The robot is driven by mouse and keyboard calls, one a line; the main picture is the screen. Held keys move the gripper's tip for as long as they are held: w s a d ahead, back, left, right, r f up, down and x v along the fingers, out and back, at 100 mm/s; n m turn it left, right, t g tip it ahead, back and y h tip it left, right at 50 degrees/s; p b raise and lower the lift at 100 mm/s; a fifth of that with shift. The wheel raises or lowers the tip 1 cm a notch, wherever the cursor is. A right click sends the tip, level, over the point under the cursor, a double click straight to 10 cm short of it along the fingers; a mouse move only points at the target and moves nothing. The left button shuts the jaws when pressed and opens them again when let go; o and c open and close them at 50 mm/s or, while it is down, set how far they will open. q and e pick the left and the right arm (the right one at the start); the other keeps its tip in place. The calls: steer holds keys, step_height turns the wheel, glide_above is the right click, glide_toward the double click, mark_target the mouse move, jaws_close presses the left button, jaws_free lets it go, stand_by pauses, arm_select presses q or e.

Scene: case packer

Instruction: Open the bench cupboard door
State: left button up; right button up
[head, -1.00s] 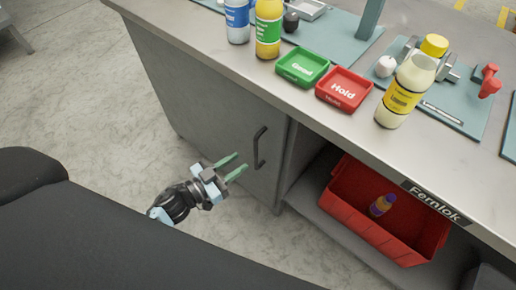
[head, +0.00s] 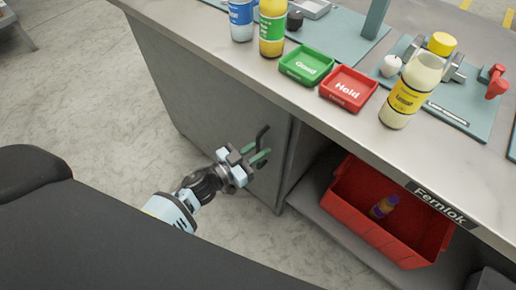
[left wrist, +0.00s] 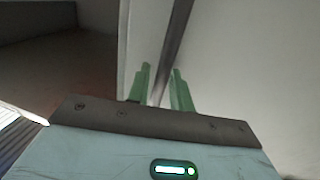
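The bench cupboard door (head: 212,112) is a grey panel on the left part of the bench front, and it looks closed. Its dark upright bar handle (head: 263,136) is near the door's right edge. My left gripper (head: 262,156) is at the handle, its green fingers pointing at the door. In the left wrist view the handle (left wrist: 174,48) runs down between the two fingertips (left wrist: 161,80). The fingers are apart, with a gap visible beside the bar, so the gripper looks open around it. My right gripper is not in view.
Green (head: 306,65) and red (head: 348,88) trays and several bottles stand on the bench top (head: 225,55). The floor (head: 90,110) left of the bench is clear.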

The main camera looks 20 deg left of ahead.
arm_select(q)
jaws_close()
steer(key=shift+s, duration=0.1)
